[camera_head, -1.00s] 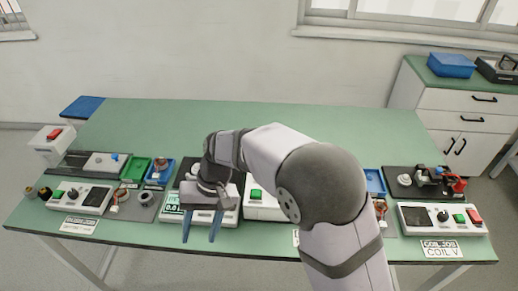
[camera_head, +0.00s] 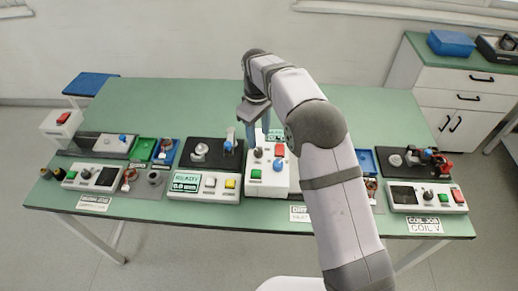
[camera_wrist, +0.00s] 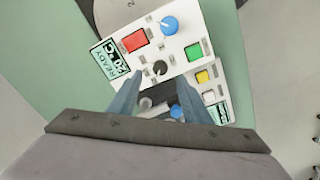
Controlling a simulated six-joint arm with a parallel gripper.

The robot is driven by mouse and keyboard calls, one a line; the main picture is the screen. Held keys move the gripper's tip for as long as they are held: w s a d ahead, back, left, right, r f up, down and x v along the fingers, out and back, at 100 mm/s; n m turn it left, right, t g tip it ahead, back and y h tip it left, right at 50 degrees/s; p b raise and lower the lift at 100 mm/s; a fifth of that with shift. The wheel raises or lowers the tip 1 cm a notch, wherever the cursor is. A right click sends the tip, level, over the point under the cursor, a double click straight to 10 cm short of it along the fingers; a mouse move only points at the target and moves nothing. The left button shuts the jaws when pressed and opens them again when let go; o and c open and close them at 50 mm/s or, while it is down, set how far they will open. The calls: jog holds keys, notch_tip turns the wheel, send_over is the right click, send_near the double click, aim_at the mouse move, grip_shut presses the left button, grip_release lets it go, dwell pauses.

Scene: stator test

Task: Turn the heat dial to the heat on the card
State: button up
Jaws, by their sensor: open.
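The white heat unit (camera_head: 282,184) stands near the table's front edge, with a red button, a green button, a blue knob (camera_head: 277,164) and a dark knob (camera_head: 258,152). I cannot tell which knob is the heat dial. In the wrist view, its display (camera_wrist: 110,58) reads READY and about 20 °C. The blue knob (camera_wrist: 168,25) and a small dark knob (camera_wrist: 160,68) show there. A white card (camera_head: 300,214) lies in front; my arm partly covers it and its heat is not readable. My gripper (camera_head: 254,125) is open and empty above the unit's rear left; its fingers also show in the wrist view (camera_wrist: 157,97).
Left of the heat unit stands a unit with a READY display (camera_head: 186,184) and white and yellow buttons. A coil unit (camera_head: 405,196) stands right. The table's rear is clear.

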aim_at(259, 152)
jog(key=shift+f+p, duration=1.3)
jog(key=shift+f, duration=2.35)
jog(key=shift+c, duration=0.2)
jog(key=c, duration=1)
